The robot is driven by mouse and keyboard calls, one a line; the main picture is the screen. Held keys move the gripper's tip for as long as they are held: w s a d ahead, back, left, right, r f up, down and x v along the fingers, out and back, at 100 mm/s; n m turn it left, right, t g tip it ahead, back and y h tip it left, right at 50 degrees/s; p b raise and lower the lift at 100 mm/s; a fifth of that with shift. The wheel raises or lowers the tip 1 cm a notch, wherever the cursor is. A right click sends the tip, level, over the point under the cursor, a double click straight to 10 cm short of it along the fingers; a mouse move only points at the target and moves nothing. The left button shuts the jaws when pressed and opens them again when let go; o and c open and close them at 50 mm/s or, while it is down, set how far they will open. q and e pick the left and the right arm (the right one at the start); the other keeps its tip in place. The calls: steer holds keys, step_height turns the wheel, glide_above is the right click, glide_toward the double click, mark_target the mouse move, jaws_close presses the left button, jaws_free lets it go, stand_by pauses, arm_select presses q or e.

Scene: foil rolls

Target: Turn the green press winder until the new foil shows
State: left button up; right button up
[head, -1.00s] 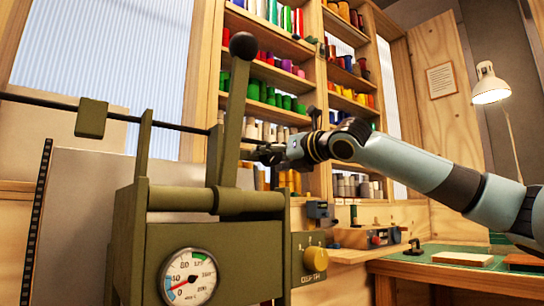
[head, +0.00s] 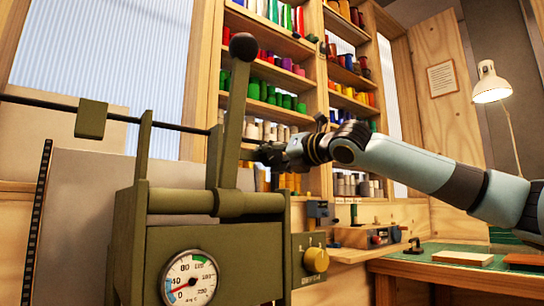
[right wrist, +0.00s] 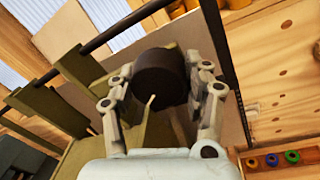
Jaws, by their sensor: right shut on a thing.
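The olive-green press (head: 200,235) stands at the left, with its long lever (head: 234,120) upright and tipped by a dark ball. My right gripper (head: 268,154) reaches in from the right, close behind the lever. In the right wrist view its two fingers (right wrist: 160,100) are shut on a dark round knob (right wrist: 160,72), which looks like the winder. In the head view the lever partly hides the fingertips, and I cannot make out the knob there. I cannot tell which foil shows at the press. My left gripper is not in view.
Shelves (head: 270,75) of coloured foil rolls stand behind. A dark rod (head: 60,103) crosses at the left. A dial gauge (head: 189,277) and a yellow depth knob (head: 316,260) sit on the press front. A bench (head: 450,255) with a lamp (head: 491,82) is at the right.

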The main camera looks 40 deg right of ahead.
steer(key=m, duration=0.3)
steer(key=shift+m, duration=0.4)
steer(key=m, duration=0.5)
steer(key=shift+t+h+p, duration=0.3)
steer(key=shift+h, duration=0.1)
steer(key=m, duration=0.4)
steer(key=shift+a+r+m, duration=0.1)
steer(key=shift+m, duration=0.3)
steer(key=m+h, duration=0.1)
steer(key=m, duration=0.8)
steer(key=shift+h, duration=0.3)
steer(key=m, duration=0.3)
steer(key=shift+m, duration=0.4)
steer(key=m+g+b, duration=0.1)
steer(key=m, duration=0.3)
steer(key=shift+m, duration=0.3)
steer(key=shift+m+b, duration=0.3)
steer(key=shift+m, duration=1.7)
